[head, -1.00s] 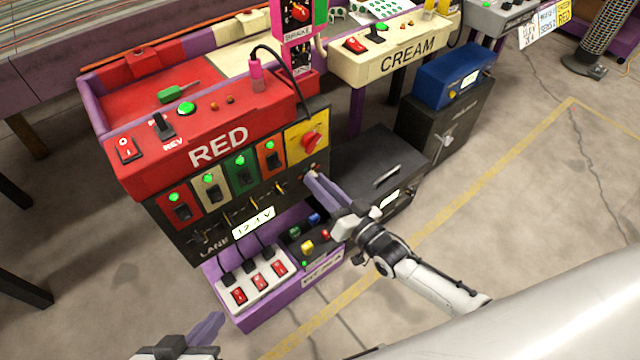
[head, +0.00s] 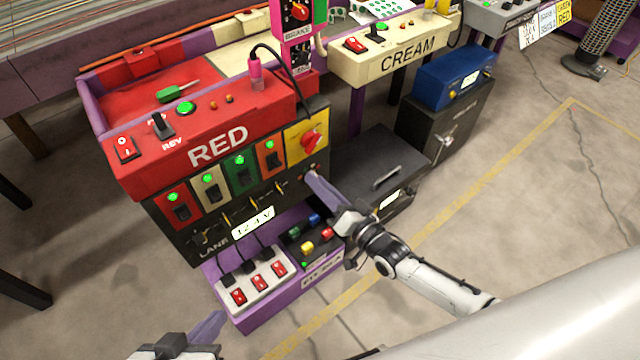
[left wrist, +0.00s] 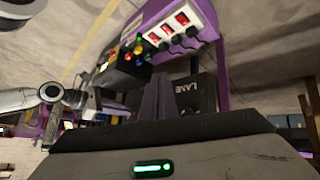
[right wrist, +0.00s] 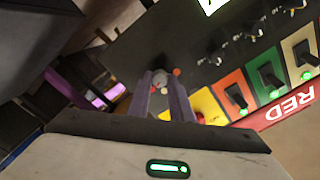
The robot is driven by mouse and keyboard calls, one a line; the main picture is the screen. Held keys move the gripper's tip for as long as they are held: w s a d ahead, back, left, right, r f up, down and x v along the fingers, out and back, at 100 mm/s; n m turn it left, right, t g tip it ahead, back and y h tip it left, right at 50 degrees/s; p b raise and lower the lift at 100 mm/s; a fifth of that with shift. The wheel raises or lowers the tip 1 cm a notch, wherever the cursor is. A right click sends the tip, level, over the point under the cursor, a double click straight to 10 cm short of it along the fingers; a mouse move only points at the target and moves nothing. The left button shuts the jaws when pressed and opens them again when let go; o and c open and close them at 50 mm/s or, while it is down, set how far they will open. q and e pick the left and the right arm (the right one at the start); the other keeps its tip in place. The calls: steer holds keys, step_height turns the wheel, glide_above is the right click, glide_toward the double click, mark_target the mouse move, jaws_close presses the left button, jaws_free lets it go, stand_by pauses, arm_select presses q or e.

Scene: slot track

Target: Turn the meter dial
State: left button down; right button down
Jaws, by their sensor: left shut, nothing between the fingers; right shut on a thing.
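The meter dial (right wrist: 160,78) is a small grey round knob on the black panel, with small reddish posts beside it. My right gripper (head: 311,174) reaches the lower right of the panel, and its fingers are closed on the dial; they largely cover it in the head view. In the right wrist view the gripper's fingertips (right wrist: 164,84) lie on either side of the knob. The white meter display (head: 253,222) reads about 12.4 V. My left gripper (head: 219,318) is shut and empty, low in front of the purple shelf; it also shows in the left wrist view (left wrist: 158,82).
Above the dial is a yellow plate with a red rotary switch (head: 311,141). Lane switches with green lights (head: 240,160) are to its left. Below stand a power strip (head: 259,282) and a button box (head: 307,247). A black cabinet (head: 378,165) is close on the right.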

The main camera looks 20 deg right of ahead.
arm_select(q)
steer(key=shift+f, duration=0.1)
arm_select(e)
steer(key=c, duration=1.6)
jaws_free()
